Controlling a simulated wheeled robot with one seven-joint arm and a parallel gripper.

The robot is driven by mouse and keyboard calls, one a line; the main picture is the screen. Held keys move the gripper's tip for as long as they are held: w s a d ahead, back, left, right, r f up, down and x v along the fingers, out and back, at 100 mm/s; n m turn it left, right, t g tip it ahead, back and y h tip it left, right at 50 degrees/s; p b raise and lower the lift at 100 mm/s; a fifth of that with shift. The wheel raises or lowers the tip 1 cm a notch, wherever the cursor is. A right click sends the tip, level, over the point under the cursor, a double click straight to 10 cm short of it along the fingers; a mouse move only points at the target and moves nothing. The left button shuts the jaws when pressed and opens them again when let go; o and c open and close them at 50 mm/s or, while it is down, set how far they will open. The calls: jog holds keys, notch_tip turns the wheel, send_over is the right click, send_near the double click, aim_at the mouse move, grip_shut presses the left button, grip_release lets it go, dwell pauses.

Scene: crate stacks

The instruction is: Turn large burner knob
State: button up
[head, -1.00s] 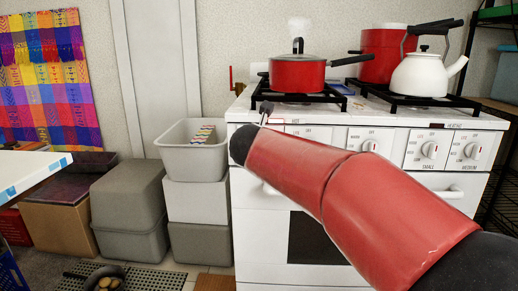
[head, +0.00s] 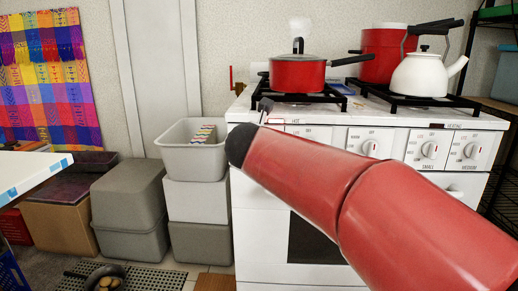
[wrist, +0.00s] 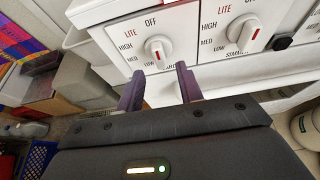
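The white stove (head: 262,215) has a row of white knobs with red marks on its front panel. In the wrist view, one knob (wrist: 158,50) lies just beyond the gap between my fingertips, apart from them as far as I can see. My gripper (wrist: 160,70) is open and empty. Knobs labelled small (head: 430,150) and medium (head: 472,151) show at right; no "large" label is readable.
A red pot (head: 298,73) and a white kettle (head: 418,76) stand on the burner grates. An oven handle (head: 455,192) runs below the panel. Grey bins (head: 192,160) are stacked left of the stove. A pan (head: 100,276) lies on the floor mat.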

jog(key=shift+v, duration=2)
